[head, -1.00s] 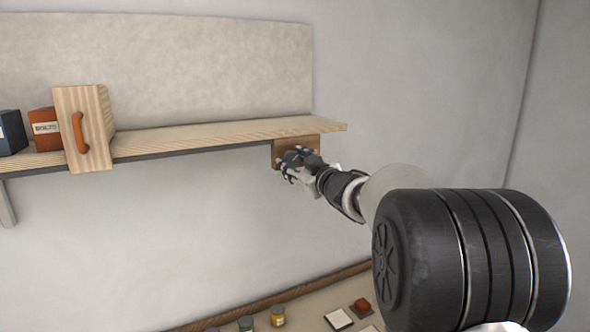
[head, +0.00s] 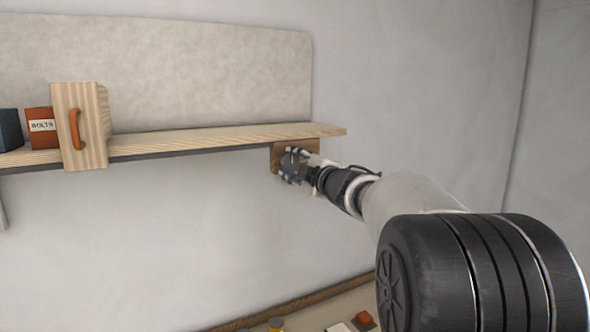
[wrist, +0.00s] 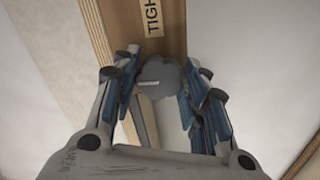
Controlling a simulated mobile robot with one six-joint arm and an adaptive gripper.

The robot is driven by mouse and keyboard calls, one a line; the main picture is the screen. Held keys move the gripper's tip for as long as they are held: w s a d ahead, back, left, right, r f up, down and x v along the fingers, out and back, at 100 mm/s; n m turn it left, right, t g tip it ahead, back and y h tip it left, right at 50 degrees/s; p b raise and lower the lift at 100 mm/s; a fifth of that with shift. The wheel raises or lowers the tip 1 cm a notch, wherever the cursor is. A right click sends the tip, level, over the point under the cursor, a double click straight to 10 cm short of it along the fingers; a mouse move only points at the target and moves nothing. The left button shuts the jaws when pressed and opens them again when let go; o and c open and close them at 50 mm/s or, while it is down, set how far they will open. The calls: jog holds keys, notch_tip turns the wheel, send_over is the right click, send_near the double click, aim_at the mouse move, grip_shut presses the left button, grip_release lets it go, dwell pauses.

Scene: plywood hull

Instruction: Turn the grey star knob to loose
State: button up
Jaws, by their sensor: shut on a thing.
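The grey star knob (wrist: 158,76) shows in the wrist view between my fingers, in front of a brown wooden block (wrist: 172,20). A white pointer mark lies on the knob. A label starting "TIGH" (wrist: 153,17) is on the block; its end is cut off. My gripper (wrist: 160,92) is shut on the knob, with blue finger pads on both sides of it. In the head view, my gripper (head: 288,165) is at the brown block (head: 277,153) below the shelf's right end, and it hides the knob there.
The wooden shelf (head: 215,138) runs along the wall above my gripper. An upright wooden piece with an orange handle (head: 80,127), a red bolts box (head: 40,127) and a dark blue box (head: 9,130) stand at left. A bench with small items is below.

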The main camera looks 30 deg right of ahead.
jog(key=shift+r+n, duration=0.2)
jog(key=shift+n, duration=0.1)
dwell(0.4)
jog(key=o, duration=0.7)
jog(key=shift+w+f, duration=0.1)
jog(key=shift+f, duration=0.05)
jog(key=s, duration=1.2)
jog(key=shift+d, duration=0.25)
